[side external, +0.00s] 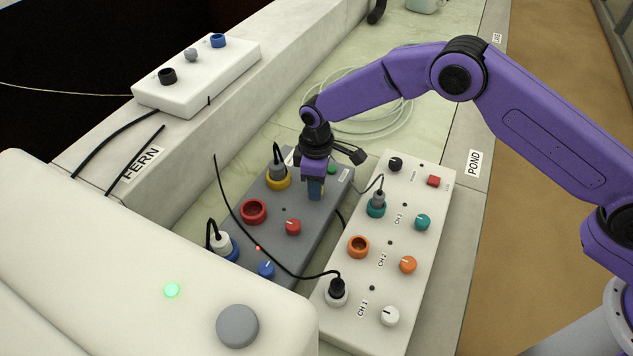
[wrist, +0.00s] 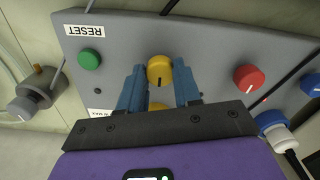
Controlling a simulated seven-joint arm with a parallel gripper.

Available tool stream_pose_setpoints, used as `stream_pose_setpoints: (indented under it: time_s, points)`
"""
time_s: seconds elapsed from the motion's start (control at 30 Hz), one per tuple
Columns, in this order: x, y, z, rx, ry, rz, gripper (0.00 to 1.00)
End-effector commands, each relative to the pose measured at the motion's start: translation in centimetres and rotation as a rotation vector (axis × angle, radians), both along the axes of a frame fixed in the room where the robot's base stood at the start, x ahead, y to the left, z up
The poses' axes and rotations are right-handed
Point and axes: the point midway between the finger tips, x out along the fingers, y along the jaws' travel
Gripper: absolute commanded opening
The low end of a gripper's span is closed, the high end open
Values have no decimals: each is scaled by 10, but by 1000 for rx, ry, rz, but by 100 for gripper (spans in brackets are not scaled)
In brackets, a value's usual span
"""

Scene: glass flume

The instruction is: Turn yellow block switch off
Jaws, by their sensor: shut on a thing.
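The yellow knob (wrist: 160,69) shows in the wrist view on the grey box, with a pale pointer mark on its face. My gripper (wrist: 160,85) has its blue fingers on either side of this knob and is shut on it. A second patch of yellow (wrist: 158,106) shows between the fingers nearer the palm; I cannot tell what it is. In the side view my gripper (side external: 315,188) points down at the far half of the grey box (side external: 318,232), and its fingers hide the knob. The yellow socket (side external: 279,181) beside it holds a grey plug.
The red knob (side external: 293,227), blue knob (side external: 267,269) and green button (side external: 331,169) are near on the grey box. A white box (side external: 385,275) with knobs and plugs stands right. Black cables (side external: 243,228) cross close to my gripper. A small red light (side external: 257,248) glows near the blue knob.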

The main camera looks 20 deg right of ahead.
Motion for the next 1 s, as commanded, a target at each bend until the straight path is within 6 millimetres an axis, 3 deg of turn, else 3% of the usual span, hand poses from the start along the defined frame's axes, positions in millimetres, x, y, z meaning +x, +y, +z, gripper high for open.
stream_pose_setpoints:
  time_s: [0.07,0.1,0.13,0.17,0.57,0.67,1.0]
  points:
    - [0,1,0,1,-3,3,2]
    - [0,1,0,1,-3,3,46]
    - [0,1,0,1,-3,3,56]
    - [0,0,0,0,-2,3,58]
    - [1,1,8,2,-3,1,58]
    - [1,1,21,2,-3,1,58]
    - [1,1,92,3,-5,1,58]
